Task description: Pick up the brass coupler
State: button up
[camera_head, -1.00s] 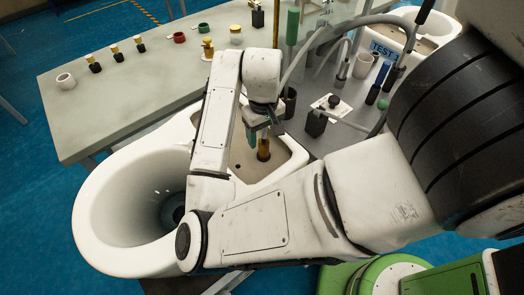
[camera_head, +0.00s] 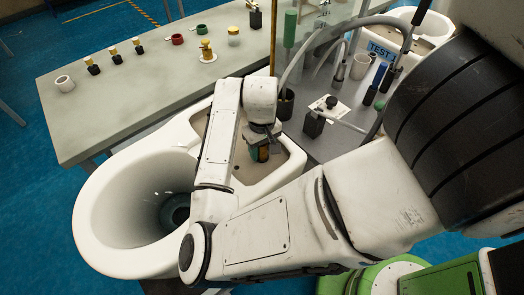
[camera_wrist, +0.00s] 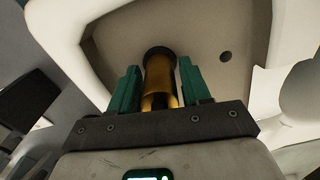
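The brass coupler (camera_wrist: 161,82) is a gold cylinder with a dark ring at its far end. In the wrist view it stands between the two green fingers of my gripper (camera_wrist: 158,68). A thin gap shows at the left finger; the right finger is very close to it, and I cannot tell if it touches. In the head view the coupler (camera_head: 264,154) shows only partly, behind the fingers of my gripper (camera_head: 258,152), which points down at it. It stands on the flat rear part of the white toilet (camera_head: 90,222).
A dark hole (camera_wrist: 225,56) lies beside the coupler in the toilet's surface. A grey bench (camera_head: 125,105) behind carries several small fittings and a white cup (camera_head: 65,83). A black block (camera_head: 314,124), a dark cup (camera_head: 285,104) and hoses stand to the right.

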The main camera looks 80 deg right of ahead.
grip_shut()
jog(key=shift+r, duration=0.2)
